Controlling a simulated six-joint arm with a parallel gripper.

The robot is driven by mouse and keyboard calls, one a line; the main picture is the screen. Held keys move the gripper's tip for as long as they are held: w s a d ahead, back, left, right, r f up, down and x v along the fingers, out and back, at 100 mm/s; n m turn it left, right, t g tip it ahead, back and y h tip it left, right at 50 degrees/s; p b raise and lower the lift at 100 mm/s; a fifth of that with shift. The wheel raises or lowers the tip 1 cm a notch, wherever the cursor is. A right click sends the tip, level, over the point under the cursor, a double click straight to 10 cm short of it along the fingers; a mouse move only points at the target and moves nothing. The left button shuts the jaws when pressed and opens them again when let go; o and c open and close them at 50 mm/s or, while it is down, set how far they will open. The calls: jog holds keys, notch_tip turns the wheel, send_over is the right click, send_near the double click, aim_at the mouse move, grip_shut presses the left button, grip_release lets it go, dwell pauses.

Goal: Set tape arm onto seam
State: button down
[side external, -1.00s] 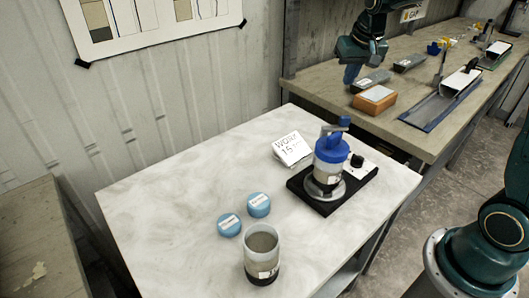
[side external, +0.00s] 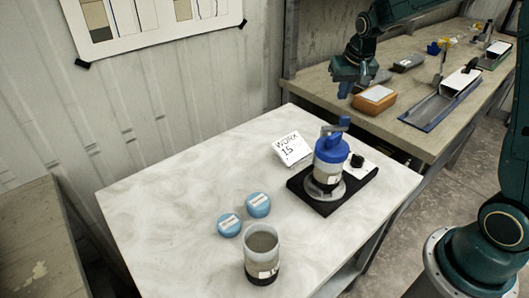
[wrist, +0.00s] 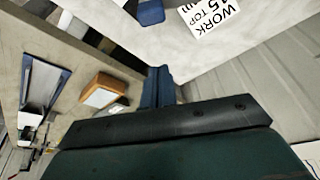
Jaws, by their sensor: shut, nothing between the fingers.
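The tape arm (side external: 335,128) is a grey-blue lever on top of a blue cap (side external: 331,149). The cap sits on an upright clear liner section (side external: 326,174) on a black base (side external: 312,194) at the table's right side. The seam lies near the cap's lower edge and is too small to make out. My gripper (side external: 344,90) is above and behind the cap, clear of the tape arm, shut and empty. Its blue fingers (wrist: 158,86) show in the wrist view, touching nothing.
An open liner with grey fill (side external: 262,250) and two blue caps (side external: 244,213) stand on the white table (side external: 180,195). A work card (side external: 292,149) lies behind the base. An orange-sided block (side external: 374,100) and trays are on the back bench (side external: 410,130). The table's left half is clear.

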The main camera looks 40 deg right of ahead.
aim_at(348, 116)
jog(key=shift+s+a+f, duration=0.2)
jog(key=shift+s+f, duration=0.15)
jog(key=shift+f, duration=0.35)
jog(key=shift+s+a+f, duration=0.25)
jog(key=shift+s+f, duration=0.15)
jog(key=shift+f, duration=0.25)
jog(key=shift+s+a+f, duration=0.2)
jog(key=shift+s+f, duration=0.15)
jog(key=shift+f, duration=0.35)
jog(key=shift+s+a+m, duration=0.1)
jog(key=shift+s+m, duration=0.15)
jog(key=shift+m, duration=0.25)
jog(key=shift+s+a+m+g+h, duration=0.2)
jog(key=shift+s+m+h, duration=0.15)
jog(key=shift+m, duration=0.4)
jog(key=shift+s+a+m+g+h, duration=0.25)
jog(key=shift+s+m, duration=0.1)
jog(key=shift+m, duration=0.4)
jog(key=m, duration=0.1)
jog(key=s+m, duration=0.1)
jog(key=shift+a+m+g, duration=0.3)
jog(key=shift+a+g, duration=0.05)
jog(key=shift+a, duration=0.05)
jog(key=m, duration=0.1)
jog(key=s+a+m+g, duration=0.1)
jog(key=m, duration=0.1)
jog(key=shift+a+m+h, duration=0.3)
jog(key=shift+h, duration=0.1)
jog(key=shift+s+a, duration=0.15)
jog(key=shift+a, duration=0.05)
